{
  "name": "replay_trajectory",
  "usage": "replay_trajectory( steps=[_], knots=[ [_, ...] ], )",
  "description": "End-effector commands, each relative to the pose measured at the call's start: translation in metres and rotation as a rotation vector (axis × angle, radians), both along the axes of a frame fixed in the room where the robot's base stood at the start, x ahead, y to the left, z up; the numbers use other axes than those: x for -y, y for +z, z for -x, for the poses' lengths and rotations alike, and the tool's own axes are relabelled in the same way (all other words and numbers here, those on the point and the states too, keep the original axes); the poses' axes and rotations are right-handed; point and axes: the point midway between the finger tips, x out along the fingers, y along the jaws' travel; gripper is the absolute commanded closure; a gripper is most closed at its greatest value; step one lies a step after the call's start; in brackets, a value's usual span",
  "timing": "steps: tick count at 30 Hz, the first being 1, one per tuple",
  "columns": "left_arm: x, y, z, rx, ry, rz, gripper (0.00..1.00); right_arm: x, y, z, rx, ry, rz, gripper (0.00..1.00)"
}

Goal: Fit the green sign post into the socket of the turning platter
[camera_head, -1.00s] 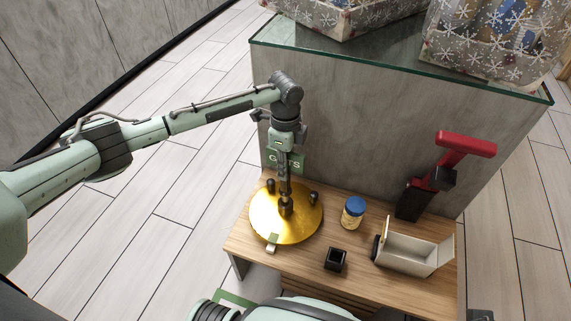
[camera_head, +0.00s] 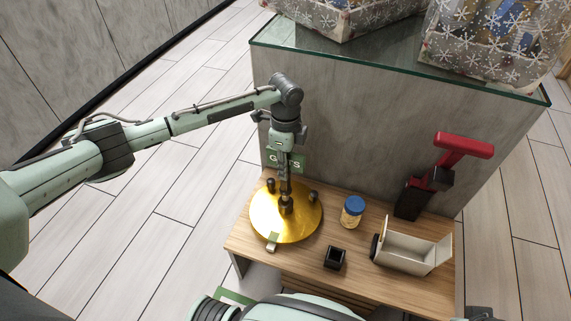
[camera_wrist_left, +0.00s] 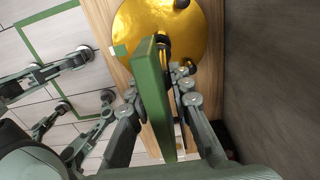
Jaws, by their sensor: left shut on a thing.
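The green sign (camera_head: 300,161) with pale lettering stands upright on its thin post. My left gripper (camera_head: 285,178) points down and is shut on the sign post. The gold round platter (camera_head: 262,222) lies on the wooden bench. The dark socket (camera_head: 286,206) is at its middle, directly below the gripper, and the post's lower end meets it. How deep the post sits in it I cannot tell. In the left wrist view the green sign (camera_wrist_left: 152,95) shows edge-on between the fingers, over the gold platter (camera_wrist_left: 140,25).
Dark knobs (camera_head: 314,197) and a small pale-green tab (camera_head: 272,242) are on the platter. A blue-lidded jar (camera_head: 353,211), small black box (camera_head: 335,258), beige open box (camera_head: 410,251) and red-handled tool (camera_head: 465,146) stand to the right. A grey glass-topped counter (camera_head: 370,110) rises behind.

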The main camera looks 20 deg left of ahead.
Motion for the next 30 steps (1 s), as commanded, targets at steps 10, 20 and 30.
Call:
replay_trajectory(
  steps=[10,20,30],
  knots=[
    [0.000,-0.001,0.000,0.000,-0.001,0.000,1.00,0.000,0.000,0.000,0.000,0.000,0.000,0.60],
    [0.000,-0.008,0.000,-0.001,-0.001,0.000,1.00,0.000,-0.003,0.000,0.000,0.000,0.000,0.60],
    [0.000,-0.016,0.000,-0.001,0.000,0.000,1.00,0.000,-0.006,0.000,0.000,0.000,0.000,0.60]
  ],
)
